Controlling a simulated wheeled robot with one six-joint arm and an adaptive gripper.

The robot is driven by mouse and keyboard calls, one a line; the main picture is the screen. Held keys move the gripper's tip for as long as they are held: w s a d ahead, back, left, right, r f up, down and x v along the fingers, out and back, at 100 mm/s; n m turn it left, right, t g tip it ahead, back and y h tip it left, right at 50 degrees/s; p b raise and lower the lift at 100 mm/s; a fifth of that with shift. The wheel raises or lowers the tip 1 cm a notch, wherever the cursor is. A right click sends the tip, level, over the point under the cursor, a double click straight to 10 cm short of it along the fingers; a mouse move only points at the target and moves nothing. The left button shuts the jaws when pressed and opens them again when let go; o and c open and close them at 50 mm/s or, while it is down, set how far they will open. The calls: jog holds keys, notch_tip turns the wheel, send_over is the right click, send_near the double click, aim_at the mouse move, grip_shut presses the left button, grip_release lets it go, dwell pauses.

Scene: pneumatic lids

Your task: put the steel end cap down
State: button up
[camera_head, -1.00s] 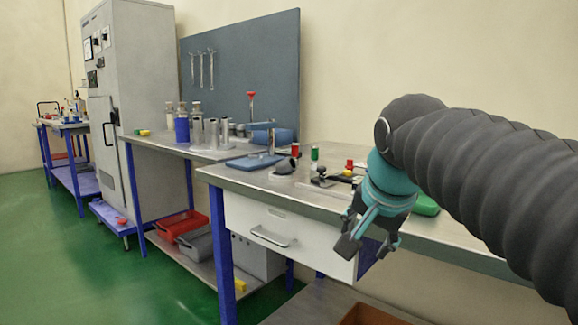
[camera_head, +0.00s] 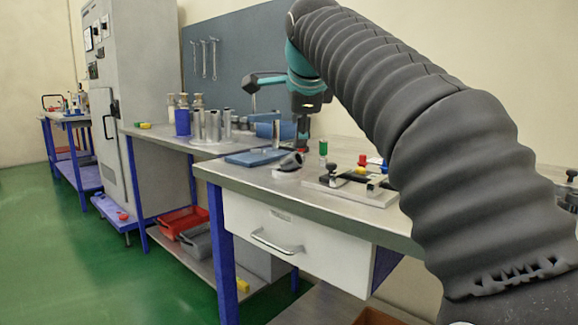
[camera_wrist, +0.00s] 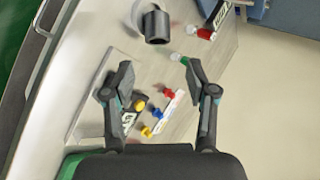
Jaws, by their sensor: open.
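My gripper (camera_wrist: 158,72) is open and empty in the wrist view, its two fingers wide apart above the bench. In the head view its wrist end (camera_head: 306,85) hangs over the bench, and the fingers are hard to make out. I cannot single out the steel end cap. Several silvery steel cylinders (camera_head: 207,126) stand on a round plate on the farther bench. A dark hollow cylinder lies tilted on a pale base (camera_head: 288,170) on the near bench; it also shows ahead of the fingers in the wrist view (camera_wrist: 156,27).
The near bench (camera_head: 335,200) carries a green cylinder (camera_head: 323,147) and a fixture plate (camera_head: 345,187) with red, yellow and black parts. A blue tray (camera_head: 257,157) lies at its left end. A grey tool board (camera_head: 245,55) stands behind the benches.

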aim_at(296, 154)
jog(key=b+x, duration=0.1)
jog(key=x, duration=0.9)
jog(key=shift+w+d, duration=0.1)
jog(key=c, duration=1)
jog(key=shift+r, duration=0.1)
grip_shut()
jog(key=shift+r, duration=0.1)
